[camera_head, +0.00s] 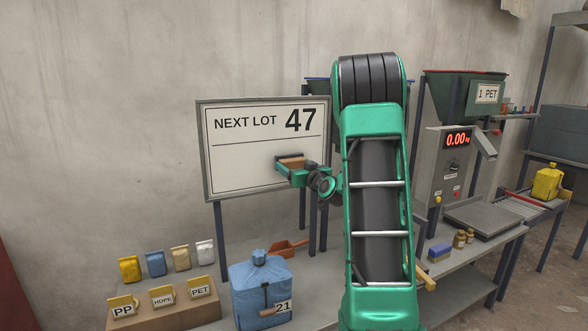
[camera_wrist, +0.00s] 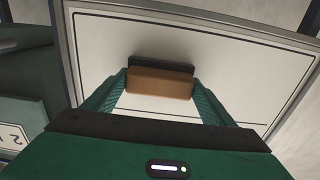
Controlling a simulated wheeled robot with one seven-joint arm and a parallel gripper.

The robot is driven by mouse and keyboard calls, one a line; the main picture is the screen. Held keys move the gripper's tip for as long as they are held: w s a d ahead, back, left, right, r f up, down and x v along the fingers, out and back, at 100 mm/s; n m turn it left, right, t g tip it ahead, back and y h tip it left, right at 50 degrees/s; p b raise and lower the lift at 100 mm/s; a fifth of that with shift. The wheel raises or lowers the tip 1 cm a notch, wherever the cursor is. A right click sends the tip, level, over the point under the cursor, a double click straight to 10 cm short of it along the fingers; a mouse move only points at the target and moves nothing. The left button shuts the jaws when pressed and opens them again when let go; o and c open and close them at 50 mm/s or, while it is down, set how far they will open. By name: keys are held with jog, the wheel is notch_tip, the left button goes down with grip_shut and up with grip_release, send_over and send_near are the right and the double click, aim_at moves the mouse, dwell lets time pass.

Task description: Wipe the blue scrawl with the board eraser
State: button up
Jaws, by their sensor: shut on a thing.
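The whiteboard (camera_head: 240,165) stands upright in a grey frame and reads "NEXT LOT 47" above a black line. My gripper (camera_head: 291,170) is in front of its lower right part, shut on the board eraser (camera_head: 291,162). In the wrist view the eraser (camera_wrist: 160,82) is a brown block with a dark felt side facing the board (camera_wrist: 95,60), between my two green fingers. The felt is at or very near the board; I cannot tell if it touches. No blue scrawl shows on the visible board; the eraser, gripper and arm hide parts of it.
Below the board, the bench holds a blue jug (camera_head: 260,290) marked 21, an orange scoop (camera_head: 287,248), a box with labelled cards (camera_head: 165,310) and several small bags. At right are a scale machine (camera_head: 450,165), a blue-topped block (camera_head: 440,250) and a yellow jug (camera_head: 547,183).

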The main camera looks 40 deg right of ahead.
jog(key=shift+w+a, duration=0.65)
jog(key=shift+a, duration=1.55)
jog(key=shift+w+a, duration=0.6)
jog(key=shift+a, duration=1.65)
jog(key=shift+w+a, duration=0.65)
jog(key=shift+a, duration=1.55)
jog(key=shift+w+a, duration=0.3)
jog(key=shift+a, duration=0.55)
jog(key=shift+w+a, duration=0.3)
jog(key=shift+a, duration=0.55)
jog(key=shift+s+a, duration=0.1)
jog(key=shift+v, duration=2.85)
jog(key=v, duration=0.3)
